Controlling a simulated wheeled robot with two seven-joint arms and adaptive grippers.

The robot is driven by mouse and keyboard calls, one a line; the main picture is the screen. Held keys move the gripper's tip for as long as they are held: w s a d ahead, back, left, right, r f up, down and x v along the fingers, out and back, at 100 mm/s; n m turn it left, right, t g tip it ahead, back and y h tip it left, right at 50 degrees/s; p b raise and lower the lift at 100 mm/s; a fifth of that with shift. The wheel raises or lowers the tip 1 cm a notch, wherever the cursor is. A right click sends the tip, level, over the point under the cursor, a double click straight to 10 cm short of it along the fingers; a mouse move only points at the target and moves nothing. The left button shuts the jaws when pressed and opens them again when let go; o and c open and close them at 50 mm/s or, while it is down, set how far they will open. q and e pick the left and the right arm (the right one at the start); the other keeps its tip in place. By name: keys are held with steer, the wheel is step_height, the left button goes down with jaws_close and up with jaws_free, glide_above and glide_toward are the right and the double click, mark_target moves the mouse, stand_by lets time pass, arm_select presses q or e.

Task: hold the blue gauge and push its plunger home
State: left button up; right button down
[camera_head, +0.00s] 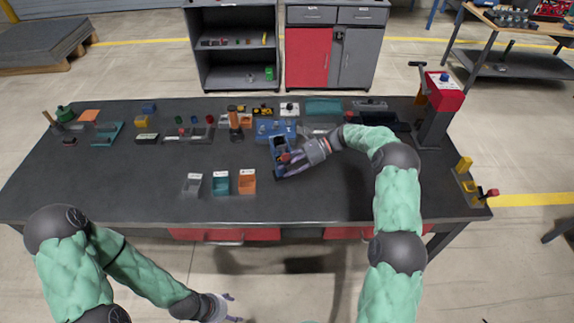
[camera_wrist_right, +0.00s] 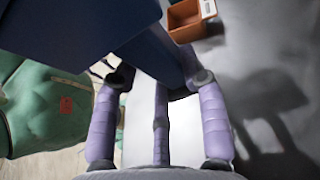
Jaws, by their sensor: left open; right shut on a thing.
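The blue gauge (camera_head: 278,146) is a dark blue block in the middle of the workbench in the head view. It fills the upper left of the right wrist view (camera_wrist_right: 80,22), very close to the camera. My right gripper (camera_head: 287,163) is shut on it, with purple fingers on either side; the fingers also show in the right wrist view (camera_wrist_right: 155,78). I cannot make out the plunger clearly. My left gripper (camera_head: 233,306) is open and empty, low in front of the bench, well away from the gauge.
Grey, teal (camera_head: 220,183) and orange (camera_head: 247,182) bins stand left of the gauge; the orange one shows in the right wrist view (camera_wrist_right: 187,19). Several small parts line the back of the bench (camera_head: 110,185). A red-topped machine (camera_head: 444,92) stands at the right. The bench's front left is clear.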

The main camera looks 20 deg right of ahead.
arm_select(q)
steer(key=shift+f+b, duration=1.55)
steer(key=shift+f, duration=0.05)
arm_select(e)
steer(key=shift+f, duration=3.25)
steer(key=c, duration=1.3)
jaws_free()
steer(key=shift+f, duration=0.1)
jaws_close()
arm_select(q)
steer(key=shift+c, duration=0.3)
